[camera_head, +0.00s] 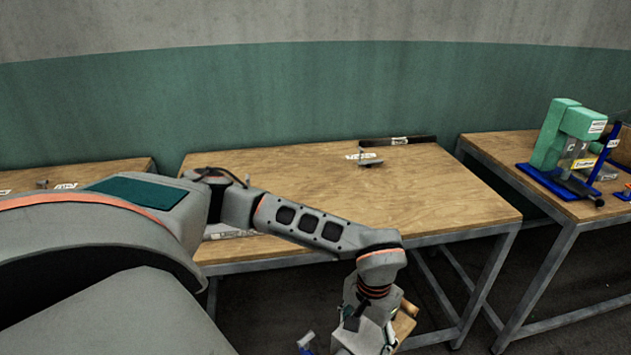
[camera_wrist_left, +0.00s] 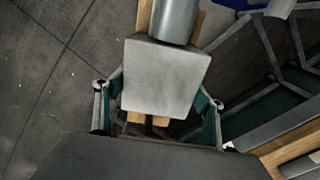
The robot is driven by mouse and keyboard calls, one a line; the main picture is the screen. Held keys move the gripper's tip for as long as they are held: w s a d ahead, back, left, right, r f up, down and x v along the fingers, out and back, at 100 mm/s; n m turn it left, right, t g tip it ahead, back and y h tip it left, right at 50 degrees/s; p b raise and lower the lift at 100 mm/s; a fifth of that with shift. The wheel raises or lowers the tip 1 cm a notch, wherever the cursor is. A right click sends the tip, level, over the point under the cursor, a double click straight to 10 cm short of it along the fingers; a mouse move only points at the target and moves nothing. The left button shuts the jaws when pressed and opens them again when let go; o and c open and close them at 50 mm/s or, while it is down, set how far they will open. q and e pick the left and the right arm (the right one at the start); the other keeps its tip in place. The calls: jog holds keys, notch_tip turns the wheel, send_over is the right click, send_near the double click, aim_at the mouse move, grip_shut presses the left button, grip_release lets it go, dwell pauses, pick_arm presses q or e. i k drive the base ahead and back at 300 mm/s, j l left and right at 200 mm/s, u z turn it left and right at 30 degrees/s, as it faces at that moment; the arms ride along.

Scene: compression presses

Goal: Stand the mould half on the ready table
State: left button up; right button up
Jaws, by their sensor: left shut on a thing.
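My left gripper (camera_head: 372,338) hangs in front of the middle table (camera_head: 430,190), low at the bottom of the head view. In the left wrist view the left gripper (camera_wrist_left: 158,108) is shut on a grey block, seemingly the mould half (camera_wrist_left: 165,80), with a finger at each side. A grey cylinder (camera_wrist_left: 173,18) and light wood show beyond the block. In the head view a wooden-coloured part (camera_head: 405,322) shows beside the gripper; the grey block is hidden there. I cannot read which table is the ready table. My right gripper is out of view.
A small grey piece (camera_head: 370,162) and a dark bar (camera_head: 397,140) lie at the middle table's back. A green press (camera_head: 563,135) stands on the right table. The middle table's right half is clear.

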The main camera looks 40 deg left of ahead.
aim_at(337, 191)
jog(key=i+l+u, duration=0.8)
jog(key=l, duration=0.15)
jog(key=k, duration=0.1)
